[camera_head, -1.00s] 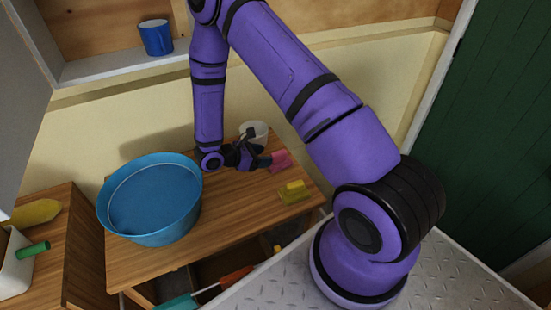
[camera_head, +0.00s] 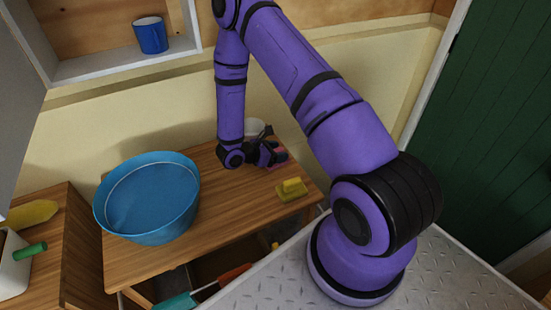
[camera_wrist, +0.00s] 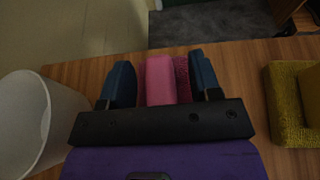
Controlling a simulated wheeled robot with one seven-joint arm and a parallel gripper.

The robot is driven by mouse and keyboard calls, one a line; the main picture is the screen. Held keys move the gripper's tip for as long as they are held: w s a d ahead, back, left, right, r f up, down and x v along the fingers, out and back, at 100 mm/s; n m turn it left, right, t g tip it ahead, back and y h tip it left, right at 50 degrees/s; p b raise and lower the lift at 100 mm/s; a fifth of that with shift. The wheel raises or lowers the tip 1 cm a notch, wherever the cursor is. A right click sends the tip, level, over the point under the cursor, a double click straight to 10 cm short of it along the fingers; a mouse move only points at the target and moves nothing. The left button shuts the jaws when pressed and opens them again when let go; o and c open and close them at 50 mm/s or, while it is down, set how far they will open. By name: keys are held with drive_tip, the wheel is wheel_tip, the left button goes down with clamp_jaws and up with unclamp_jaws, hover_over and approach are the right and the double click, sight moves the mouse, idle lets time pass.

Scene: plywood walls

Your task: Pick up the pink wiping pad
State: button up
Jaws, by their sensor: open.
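The pink wiping pad (camera_wrist: 160,80) lies on the wooden table, with a smooth light pink part and a rougher darker pink part beside it. In the wrist view it lies between the two dark blue fingers of my gripper (camera_wrist: 161,82). The fingers are apart, with a gap on the left side of the pad; the right finger is close to the darker part, and I cannot tell whether it touches. In the head view my gripper (camera_head: 272,154) is low over the table's back right part and hides most of the pad (camera_head: 282,162).
A white cup (camera_wrist: 32,120) stands close to the left of my gripper, and a yellow wiping pad (camera_wrist: 288,105) lies to the right. A large blue basin (camera_head: 150,200) fills the table's left part. A blue mug (camera_head: 151,36) sits on the wall shelf above.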

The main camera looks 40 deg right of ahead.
drive_tip(key=c, duration=1)
drive_tip(key=shift+r, duration=0.1)
